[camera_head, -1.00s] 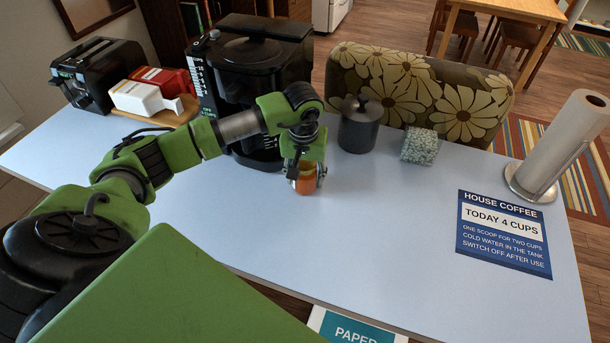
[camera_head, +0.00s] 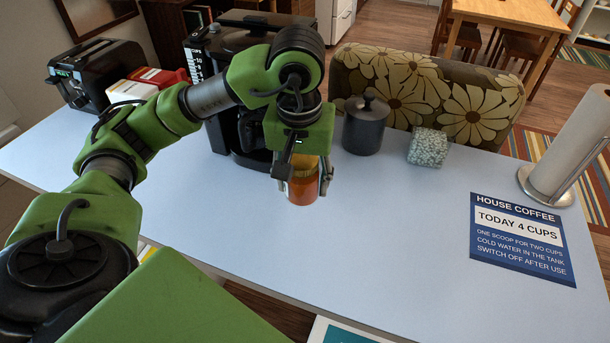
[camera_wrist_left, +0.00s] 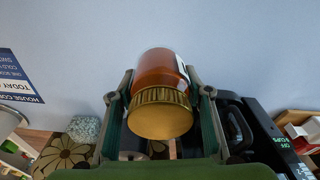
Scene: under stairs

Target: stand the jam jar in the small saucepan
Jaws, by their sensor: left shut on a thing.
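The jam jar (camera_head: 303,187) is orange-red glass, and its gold lid (camera_wrist_left: 160,115) shows in the left wrist view. My left gripper (camera_head: 302,177) is shut on the jar, with one finger on each side. The jar is upright and appears to be held above the blue-white table, in front of the coffee maker. In the left wrist view the jar body (camera_wrist_left: 158,68) sits between the two fingers against the plain tabletop. I see no small saucepan in either view. My right gripper is out of view.
A black coffee maker (camera_head: 225,100) stands behind my left arm. A dark lidded canister (camera_head: 364,125), a speckled box (camera_head: 428,147) and a paper towel holder (camera_head: 568,150) stand along the far side. A blue coffee sign (camera_head: 520,238) lies at right. The table's middle (camera_head: 390,230) is clear.

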